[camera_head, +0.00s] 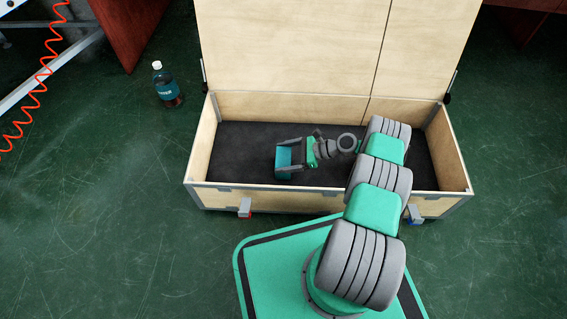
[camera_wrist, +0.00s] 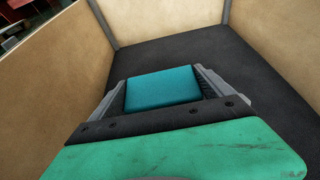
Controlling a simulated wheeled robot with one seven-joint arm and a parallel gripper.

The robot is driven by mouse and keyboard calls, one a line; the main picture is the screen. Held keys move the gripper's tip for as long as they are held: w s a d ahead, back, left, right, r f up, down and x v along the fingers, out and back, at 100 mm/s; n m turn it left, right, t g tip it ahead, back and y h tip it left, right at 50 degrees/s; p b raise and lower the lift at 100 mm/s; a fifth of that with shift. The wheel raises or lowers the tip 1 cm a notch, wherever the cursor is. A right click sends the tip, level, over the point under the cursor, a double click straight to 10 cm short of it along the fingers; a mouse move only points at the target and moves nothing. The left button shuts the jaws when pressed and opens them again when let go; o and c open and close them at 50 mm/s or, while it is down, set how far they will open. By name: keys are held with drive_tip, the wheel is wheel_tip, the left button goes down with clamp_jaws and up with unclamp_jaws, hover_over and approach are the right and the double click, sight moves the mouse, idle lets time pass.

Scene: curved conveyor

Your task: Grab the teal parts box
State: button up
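The teal parts box (camera_head: 284,158) is a small block inside the open wooden case, left of the middle. My gripper (camera_head: 288,157) reaches into the case from the right, with its grey fingers around the box. In the wrist view the box (camera_wrist: 160,89) fills the space between the fingertips (camera_wrist: 160,76), and I see no clear gap at the tips. The gripper looks shut on it. The box's underside is hidden, so I cannot tell whether it touches the case floor.
The wooden case (camera_head: 203,150) has low walls, a raised lid (camera_head: 290,45) and a dark, otherwise clear floor (camera_head: 240,140). A dark bottle with a teal label (camera_head: 167,88) stands on the green floor to the left. An orange coiled cable (camera_head: 42,75) hangs at far left.

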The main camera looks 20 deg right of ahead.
drive_tip(key=c, duration=1)
